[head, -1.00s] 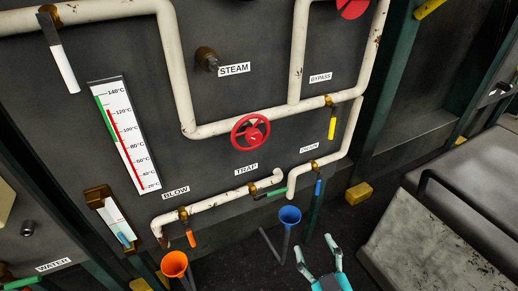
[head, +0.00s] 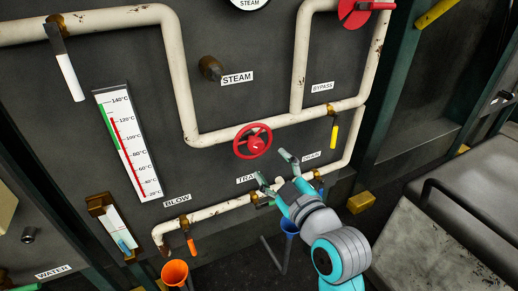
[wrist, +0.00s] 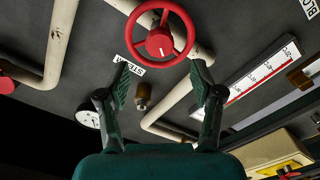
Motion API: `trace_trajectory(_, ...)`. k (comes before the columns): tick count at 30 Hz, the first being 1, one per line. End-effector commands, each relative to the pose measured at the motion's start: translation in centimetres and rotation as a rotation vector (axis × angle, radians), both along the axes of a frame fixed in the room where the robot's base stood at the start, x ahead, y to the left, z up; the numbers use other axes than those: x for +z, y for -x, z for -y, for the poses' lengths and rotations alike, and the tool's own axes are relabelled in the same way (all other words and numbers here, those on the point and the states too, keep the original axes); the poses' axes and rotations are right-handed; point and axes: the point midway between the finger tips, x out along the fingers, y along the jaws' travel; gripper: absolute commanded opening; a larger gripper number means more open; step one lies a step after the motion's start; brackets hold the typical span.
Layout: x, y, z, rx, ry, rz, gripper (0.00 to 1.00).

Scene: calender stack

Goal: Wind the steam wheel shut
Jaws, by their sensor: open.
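A red handwheel with a round red hub (head: 253,141) sits on the cream pipe, below the STEAM label (head: 238,78). It stands near the top middle of the wrist view (wrist: 163,42), its rim clear of my fingers. My gripper (head: 275,170) is open and empty, below and slightly right of the wheel in the head view. In the wrist view its two fingers (wrist: 158,75) are spread apart, with the wheel beyond their tips. A brass stub (head: 211,68) sits beside the STEAM label, and shows between my fingers in the wrist view (wrist: 143,95).
Cream pipes (head: 180,80) run around the wheel. Another red wheel (head: 354,13) is at the upper right. Below are the blow pipe with an orange handle (head: 192,246), an orange funnel (head: 175,272) and a blue funnel (head: 290,227) partly behind my arm. A grey seat (head: 470,165) stands right.

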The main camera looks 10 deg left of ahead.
Motion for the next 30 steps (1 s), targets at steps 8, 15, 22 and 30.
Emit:
trace_trajectory(8, 0.0, -4.1, -2.8, 0.001, 0.0, 0.0, 0.66)
trace_trajectory(15, 0.0, -6.1, -4.1, -0.001, 0.0, 0.001, 0.66)
trace_trajectory(22, 0.0, -6.5, -4.4, -0.001, 0.0, 0.0, 0.66)
trace_trajectory(30, 0.0, -6.5, -4.3, -0.001, 0.0, 0.0, 0.34)
